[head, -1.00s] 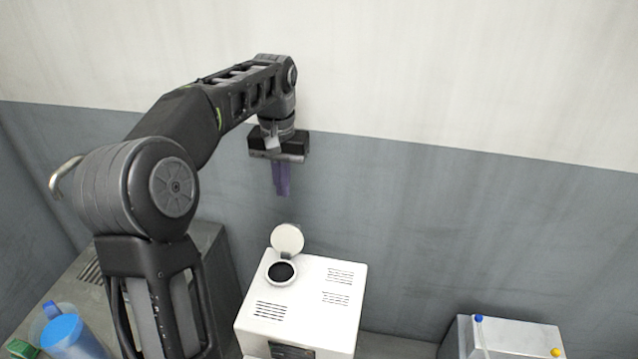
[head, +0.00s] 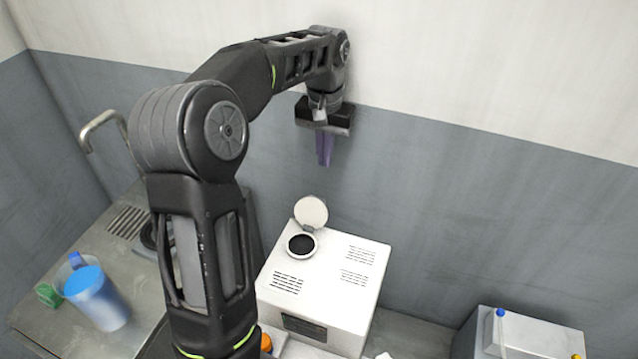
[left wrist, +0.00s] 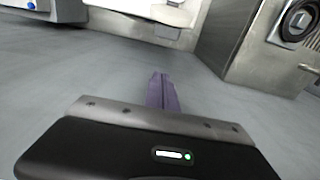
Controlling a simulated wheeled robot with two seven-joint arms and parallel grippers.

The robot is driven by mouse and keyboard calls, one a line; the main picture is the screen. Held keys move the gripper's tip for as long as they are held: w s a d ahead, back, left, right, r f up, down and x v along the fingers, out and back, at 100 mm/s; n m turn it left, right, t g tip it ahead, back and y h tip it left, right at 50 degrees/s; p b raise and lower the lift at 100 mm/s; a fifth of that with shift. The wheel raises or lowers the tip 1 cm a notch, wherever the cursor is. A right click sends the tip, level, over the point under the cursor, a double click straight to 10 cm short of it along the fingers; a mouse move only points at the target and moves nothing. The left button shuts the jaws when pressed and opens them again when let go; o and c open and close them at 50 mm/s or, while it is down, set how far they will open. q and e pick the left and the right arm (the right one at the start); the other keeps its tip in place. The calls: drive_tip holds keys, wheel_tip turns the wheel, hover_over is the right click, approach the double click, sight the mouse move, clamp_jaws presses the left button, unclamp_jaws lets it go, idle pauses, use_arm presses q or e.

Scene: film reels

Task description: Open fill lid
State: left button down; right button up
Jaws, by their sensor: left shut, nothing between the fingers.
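The fill lid (head: 311,212) is a round white flap standing raised and tilted back on top of the white machine (head: 330,262). The dark round fill opening (head: 301,245) is uncovered in front of it. My left gripper (head: 325,163) has purple fingers that are shut and empty. It hangs above and behind the lid, near the wall, and is apart from the lid. In the left wrist view the shut purple fingers (left wrist: 162,92) point past the palm, with nothing between them. My right gripper is in neither view.
A metal counter (head: 60,318) with a blue cup (head: 98,300) and a green item (head: 48,294) is at the left. A grey box with coloured knobs (head: 520,335) is at the lower right. The wall (head: 450,190) is close behind the left gripper.

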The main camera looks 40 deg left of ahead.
sight(313, 210)
use_arm(q)
drive_tip(key=s+d+f+p, duration=0.1)
drive_tip(key=s+f+p, duration=0.1)
drive_tip(key=f, duration=0.4)
drive_tip(key=shift+s, duration=0.7)
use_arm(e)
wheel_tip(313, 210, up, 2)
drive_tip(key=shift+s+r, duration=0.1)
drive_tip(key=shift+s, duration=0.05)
